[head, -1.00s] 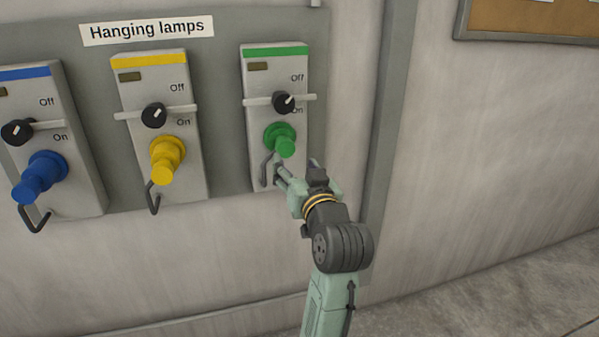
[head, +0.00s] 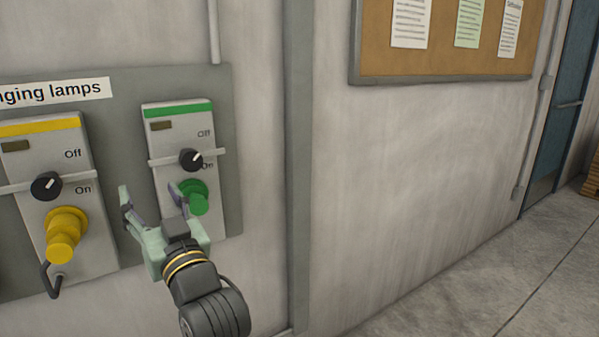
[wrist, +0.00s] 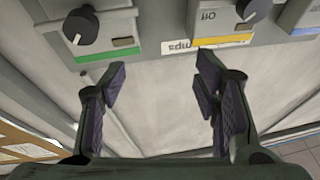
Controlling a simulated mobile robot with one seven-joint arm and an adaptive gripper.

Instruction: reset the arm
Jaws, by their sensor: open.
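My gripper (head: 149,201) is open and empty in the head view, in front of the panel between the yellow and green switch boxes. Its fingers overlap the lower left of the green-striped box (head: 165,133) in the picture. In the wrist view my gripper (wrist: 152,85) shows both fingers spread wide with only bare wall between them. The green plug (head: 198,197) sits on the green box, partly behind a finger. The green box's black knob (head: 191,159) is above the plug.
The yellow-striped box (head: 30,150) with its yellow plug (head: 63,232) is to the left. A corkboard (head: 450,60) hangs on the wall at upper right, and a blue door (head: 562,110) is at far right.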

